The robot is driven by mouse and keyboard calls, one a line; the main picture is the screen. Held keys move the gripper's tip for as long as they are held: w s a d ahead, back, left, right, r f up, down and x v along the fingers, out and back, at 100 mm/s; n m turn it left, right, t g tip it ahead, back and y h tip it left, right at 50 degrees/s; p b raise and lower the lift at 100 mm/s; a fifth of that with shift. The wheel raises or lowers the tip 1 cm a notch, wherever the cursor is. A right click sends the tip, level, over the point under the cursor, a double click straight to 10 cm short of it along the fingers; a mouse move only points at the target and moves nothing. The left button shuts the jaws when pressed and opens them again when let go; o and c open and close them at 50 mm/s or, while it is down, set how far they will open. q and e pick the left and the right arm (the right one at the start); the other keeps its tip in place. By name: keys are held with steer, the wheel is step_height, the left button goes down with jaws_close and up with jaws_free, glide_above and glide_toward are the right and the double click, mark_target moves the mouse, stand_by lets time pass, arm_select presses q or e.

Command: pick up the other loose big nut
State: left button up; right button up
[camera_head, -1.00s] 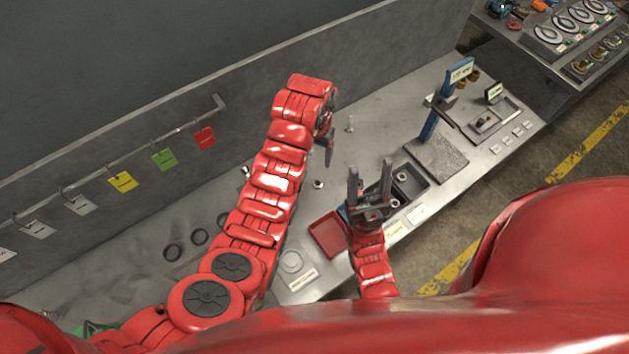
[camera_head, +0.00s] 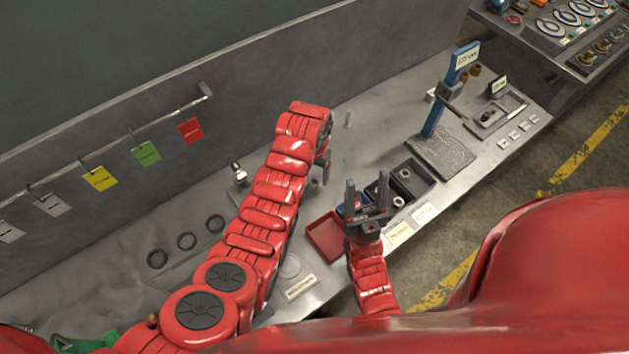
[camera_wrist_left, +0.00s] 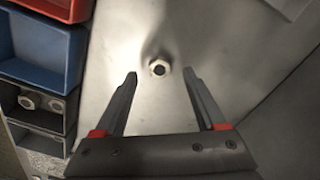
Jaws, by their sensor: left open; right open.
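A loose big nut (camera_wrist_left: 157,68) lies on the metal bench in the left wrist view. It sits between and slightly beyond the fingertips of my open left gripper (camera_wrist_left: 160,74), with no finger visibly touching it. In the head view my left gripper (camera_head: 322,170) points down at the bench, and the loose nut is hidden there. A dark tray (camera_wrist_left: 40,124) holds two nuts (camera_wrist_left: 42,103) in the left wrist view; one nut (camera_head: 405,173) shows in it in the head view. My right gripper (camera_head: 367,192) is open and empty near the trays.
A red tray (camera_head: 325,236) and a blue tray (camera_wrist_left: 40,45) stand beside the dark one. A blue stand (camera_head: 437,112) is further right. Tags hang on a rail (camera_head: 100,157) at the back wall.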

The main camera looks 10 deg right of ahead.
mark_target(314, 182)
arm_select(q)
steer(key=shift+d+f+p, duration=0.1)
steer(key=shift+f+p, duration=0.35)
steer(key=shift+f, duration=1.1)
jaws_close()
